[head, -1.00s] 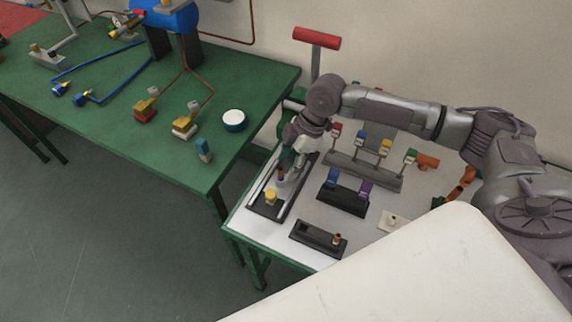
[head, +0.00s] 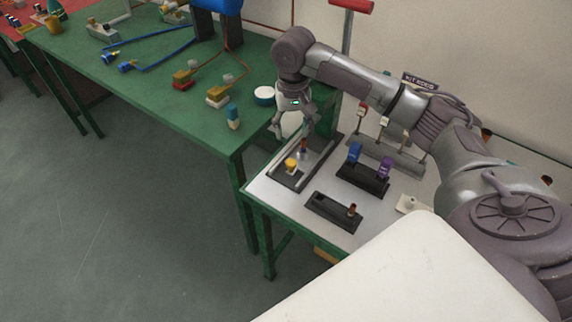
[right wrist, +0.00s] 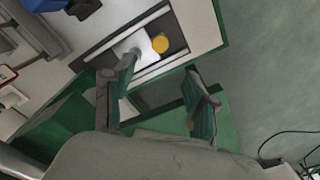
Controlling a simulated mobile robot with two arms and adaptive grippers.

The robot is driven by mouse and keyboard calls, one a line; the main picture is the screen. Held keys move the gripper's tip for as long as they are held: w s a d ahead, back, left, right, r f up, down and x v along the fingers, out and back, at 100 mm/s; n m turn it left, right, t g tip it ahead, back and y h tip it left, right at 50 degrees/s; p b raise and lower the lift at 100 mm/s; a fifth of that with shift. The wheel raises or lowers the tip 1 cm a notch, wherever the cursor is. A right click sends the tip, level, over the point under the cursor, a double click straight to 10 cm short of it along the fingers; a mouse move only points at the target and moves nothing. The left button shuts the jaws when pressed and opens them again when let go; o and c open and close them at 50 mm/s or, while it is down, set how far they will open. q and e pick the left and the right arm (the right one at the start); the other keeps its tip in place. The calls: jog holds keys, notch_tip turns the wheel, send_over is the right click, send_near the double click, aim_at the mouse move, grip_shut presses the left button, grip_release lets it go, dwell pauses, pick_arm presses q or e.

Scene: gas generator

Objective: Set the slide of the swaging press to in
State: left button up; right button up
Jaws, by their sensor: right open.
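A dark base with two light rails (head: 318,162) lies at the left end of the white-topped table, and I take it for the swaging press with its slide. A yellow knob (head: 291,165) sits at its near end, and an orange-brown pin (head: 304,146) stands farther back. My right gripper (head: 294,126) is above the far left side of this base. In the right wrist view its fingers (right wrist: 165,82) are apart with nothing held between them. The yellow knob (right wrist: 160,43) shows beyond the fingertips, beside a pale plate near the left finger. My left gripper is not in view.
A black holder with blue and purple pieces (head: 364,178) and a dark slotted block (head: 333,212) stand nearby. A grey rack (head: 385,152) is behind, partly hidden by my arm. The green bench (head: 150,90) at left holds small fittings and a round white-topped tin (head: 264,93).

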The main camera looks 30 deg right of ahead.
aim_at(291, 162)
notch_tip(291, 162, down, 4)
jog(key=shift+r, duration=0.2)
notch_tip(291, 162, down, 8)
jog(key=shift+r+p, duration=0.2)
jog(key=shift+p, duration=0.2)
jog(key=shift+f, duration=0.55)
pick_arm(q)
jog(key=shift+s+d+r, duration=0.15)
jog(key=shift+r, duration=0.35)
pick_arm(e)
jog(key=shift+f, duration=0.1)
jog(key=shift+c, duration=0.6)
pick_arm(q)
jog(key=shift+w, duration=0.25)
pick_arm(e)
grip_shut()
